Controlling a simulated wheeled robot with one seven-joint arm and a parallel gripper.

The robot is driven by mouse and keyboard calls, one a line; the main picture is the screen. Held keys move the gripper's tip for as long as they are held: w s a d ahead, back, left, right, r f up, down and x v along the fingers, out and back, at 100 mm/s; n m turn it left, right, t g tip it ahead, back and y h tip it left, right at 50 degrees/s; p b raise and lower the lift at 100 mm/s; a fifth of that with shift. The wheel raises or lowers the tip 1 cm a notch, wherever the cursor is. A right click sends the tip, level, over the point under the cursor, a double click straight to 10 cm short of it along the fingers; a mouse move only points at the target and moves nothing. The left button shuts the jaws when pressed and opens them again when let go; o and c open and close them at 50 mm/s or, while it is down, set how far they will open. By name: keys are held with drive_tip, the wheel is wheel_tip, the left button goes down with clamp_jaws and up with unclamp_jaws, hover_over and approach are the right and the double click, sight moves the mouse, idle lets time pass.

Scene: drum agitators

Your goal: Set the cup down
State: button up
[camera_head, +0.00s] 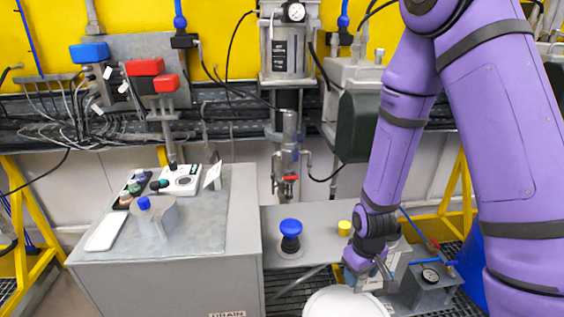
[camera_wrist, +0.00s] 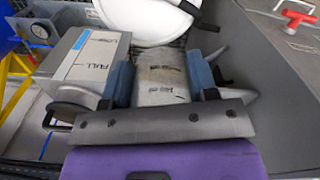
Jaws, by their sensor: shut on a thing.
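The cup (camera_wrist: 161,82) is a pale grey, worn-looking vessel with dark marks on its side. In the wrist view it sits between the two blue fingers of my gripper (camera_wrist: 161,78), which is shut on it. Its base is hidden, so I cannot tell whether it touches anything below. In the head view my gripper (camera_head: 368,268) is low at the right, just above and right of a white round drum top (camera_head: 345,303). The cup cannot be made out clearly there.
A grey box marked FULL (camera_wrist: 88,62) is close beside the left finger. A gauge unit (camera_head: 430,276) stands right of my gripper. The grey bench (camera_head: 205,235) at left holds a white tray (camera_head: 106,231) and a metal container (camera_head: 160,224), with some bare top at its right.

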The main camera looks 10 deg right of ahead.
drive_tip(key=w+d+m, duration=0.1)
drive_tip(key=w, duration=0.4)
drive_tip(key=w+d+f+m, duration=0.1)
drive_tip(key=w+d, duration=0.1)
drive_tip(key=w, duration=0.4)
drive_tip(key=w+d+f+m, duration=0.1)
drive_tip(key=w, duration=0.4)
drive_tip(key=shift+w+d, duration=0.3)
drive_tip(key=shift+w+d+m, duration=0.3)
drive_tip(key=shift+w, duration=0.3)
drive_tip(key=shift+s, duration=0.15)
